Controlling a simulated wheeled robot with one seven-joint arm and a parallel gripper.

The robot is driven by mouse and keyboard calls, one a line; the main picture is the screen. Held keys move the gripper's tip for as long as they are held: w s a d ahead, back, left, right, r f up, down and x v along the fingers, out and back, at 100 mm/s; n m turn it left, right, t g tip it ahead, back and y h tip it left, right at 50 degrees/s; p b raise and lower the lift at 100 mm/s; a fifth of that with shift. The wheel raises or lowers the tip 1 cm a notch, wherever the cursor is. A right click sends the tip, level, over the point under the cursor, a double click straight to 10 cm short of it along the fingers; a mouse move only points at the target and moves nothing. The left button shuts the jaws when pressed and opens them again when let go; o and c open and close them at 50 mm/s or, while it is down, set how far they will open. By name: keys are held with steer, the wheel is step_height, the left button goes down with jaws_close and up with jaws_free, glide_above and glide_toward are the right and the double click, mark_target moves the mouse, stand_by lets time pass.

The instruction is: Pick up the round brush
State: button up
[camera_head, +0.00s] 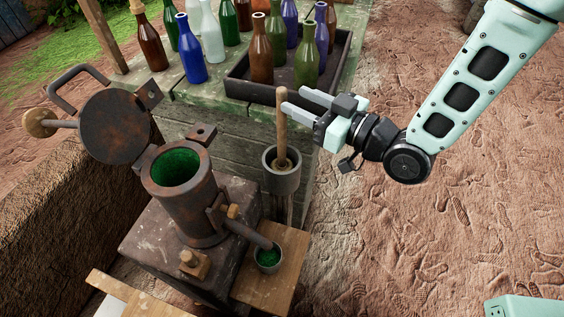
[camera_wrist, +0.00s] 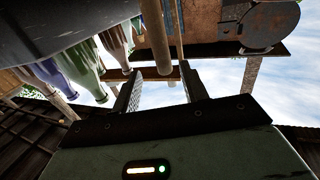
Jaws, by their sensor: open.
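The round brush shows as an upright, slightly tilted wooden handle (camera_head: 282,128) standing in a grey cup (camera_head: 282,180). Its lower end is hidden inside the cup. My gripper (camera_head: 293,99) is open and level with the upper part of the handle, coming from the right. One fingertip overlaps the handle in the head view. In the wrist view, which is upside down, the handle (camera_wrist: 156,38) lines up with the gap between the fingers of my gripper (camera_wrist: 160,68). I cannot tell whether either finger touches it.
A dark tray (camera_head: 241,88) with several bottles stands on the green table (camera_head: 190,90) just behind my gripper. A rusty pot (camera_head: 186,205) with green contents and an open lid (camera_head: 115,127) stands to the left. The ground at right is clear.

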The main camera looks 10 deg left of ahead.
mark_target(286, 96)
steer(key=x, duration=0.2)
steer(key=p+x, duration=0.1)
steer(key=shift+s+a+r, duration=0.1)
steer(key=shift+a+r, duration=0.05)
steer(key=shift+a, duration=0.35)
steer(key=shift+w+a, duration=0.3)
steer(key=shift+a, duration=0.2)
jaws_close()
steer(key=shift+r, duration=0.1)
